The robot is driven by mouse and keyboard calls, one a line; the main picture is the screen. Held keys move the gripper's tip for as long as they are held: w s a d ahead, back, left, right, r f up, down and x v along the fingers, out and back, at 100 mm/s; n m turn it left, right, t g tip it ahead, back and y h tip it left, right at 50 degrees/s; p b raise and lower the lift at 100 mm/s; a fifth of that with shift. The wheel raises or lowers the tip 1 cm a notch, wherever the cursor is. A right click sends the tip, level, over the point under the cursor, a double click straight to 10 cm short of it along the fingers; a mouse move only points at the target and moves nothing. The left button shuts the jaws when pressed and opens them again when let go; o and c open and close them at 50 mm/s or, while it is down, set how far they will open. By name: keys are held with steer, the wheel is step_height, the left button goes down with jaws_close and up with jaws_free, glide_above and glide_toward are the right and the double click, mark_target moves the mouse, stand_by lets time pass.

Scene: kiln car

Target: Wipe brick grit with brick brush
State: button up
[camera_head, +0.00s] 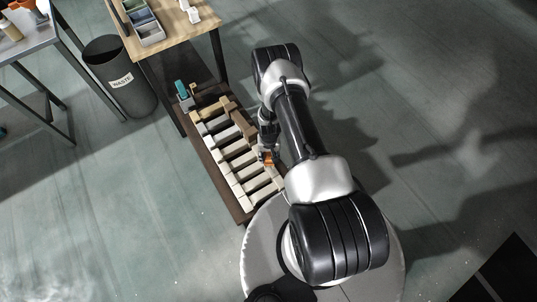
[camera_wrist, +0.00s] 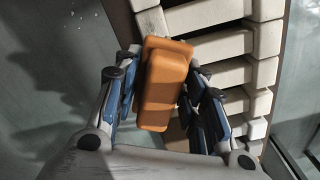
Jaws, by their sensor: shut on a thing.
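My gripper (camera_head: 267,150) is low over the right side of the brick stack on the kiln car. In the wrist view its two blue-sided fingers (camera_wrist: 163,62) are shut on an orange block-shaped brush (camera_wrist: 165,85), which also shows as a small orange patch in the head view (camera_head: 267,157). The brush's underside is hidden, so I cannot tell whether it touches the surface below. Pale bricks (camera_wrist: 220,45) lie in spaced rows beside and beyond the brush. I cannot clearly make out the brick grit.
The kiln car's dark deck (camera_head: 217,182) carries the bricks (camera_head: 239,162) and a teal item (camera_head: 181,89) at its far end. A wooden table (camera_head: 171,24) with bins (camera_head: 147,27) stands beyond. A black waste bin (camera_head: 122,82) is left. Floor at right is open.

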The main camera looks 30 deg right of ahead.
step_height(320, 180, down, 5)
steer(key=b, duration=0.5)
steer(key=shift+f, duration=0.15)
steer(key=shift+b, duration=0.55)
stand_by(0.4)
steer(key=shift+w+d+b, duration=0.5)
steer(key=shift+d+b, duration=0.2)
steer(key=shift+d, duration=0.2)
steer(key=shift+w+d+b, duration=0.5)
steer(key=shift+d+b, duration=0.2)
steer(key=shift+d, duration=0.2)
steer(key=shift+f+b, duration=0.3)
steer(key=shift+f, duration=0.55)
stand_by(0.4)
